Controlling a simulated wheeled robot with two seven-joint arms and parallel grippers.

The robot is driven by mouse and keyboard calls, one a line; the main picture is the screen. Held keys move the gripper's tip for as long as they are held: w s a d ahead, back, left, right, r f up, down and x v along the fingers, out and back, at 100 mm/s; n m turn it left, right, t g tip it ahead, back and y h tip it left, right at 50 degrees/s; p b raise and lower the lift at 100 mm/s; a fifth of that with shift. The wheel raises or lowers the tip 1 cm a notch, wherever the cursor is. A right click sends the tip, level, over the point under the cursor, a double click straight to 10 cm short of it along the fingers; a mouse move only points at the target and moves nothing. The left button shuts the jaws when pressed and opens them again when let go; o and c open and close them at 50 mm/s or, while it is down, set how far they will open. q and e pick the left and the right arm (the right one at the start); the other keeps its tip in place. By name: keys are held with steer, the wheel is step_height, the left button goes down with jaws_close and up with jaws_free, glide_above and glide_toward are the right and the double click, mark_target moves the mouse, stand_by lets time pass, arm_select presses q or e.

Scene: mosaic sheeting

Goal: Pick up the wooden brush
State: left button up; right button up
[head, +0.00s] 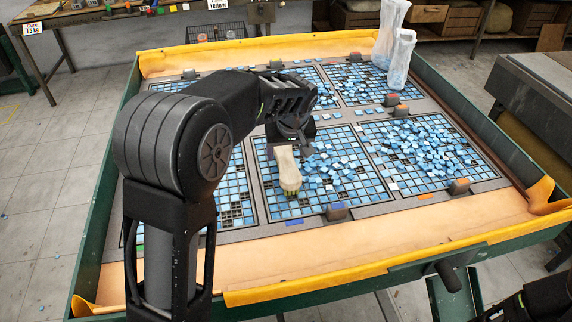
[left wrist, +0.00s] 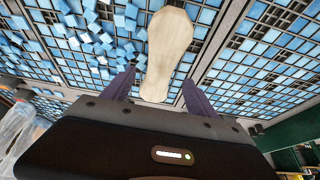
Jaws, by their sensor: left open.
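The wooden brush (head: 288,171) is pale, with a rounded end and dark yellowish bristles at its near end. It lies over the blue-tiled grid in the front middle of the table. My left gripper (head: 283,146) is above the far end of the brush in the head view. In the left wrist view the brush (left wrist: 168,50) runs between the two open fingers of my left gripper (left wrist: 156,92), with a gap on each side.
The table has a green frame and a yellow-edged tan lining (head: 400,238). Grid trays hold loose blue tiles (head: 425,145). Small dark blocks (head: 337,211) stand on the grid borders. Clear plastic bags (head: 401,60) stand at the back right. The front strip is bare.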

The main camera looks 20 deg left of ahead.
mark_target(286, 158)
arm_select(q)
steer(key=p+x, duration=0.1)
steer(key=x, duration=0.4)
steer(key=shift+f, duration=0.1)
steer(key=shift+c, duration=0.5)
jaws_close()
stand_by(0.7)
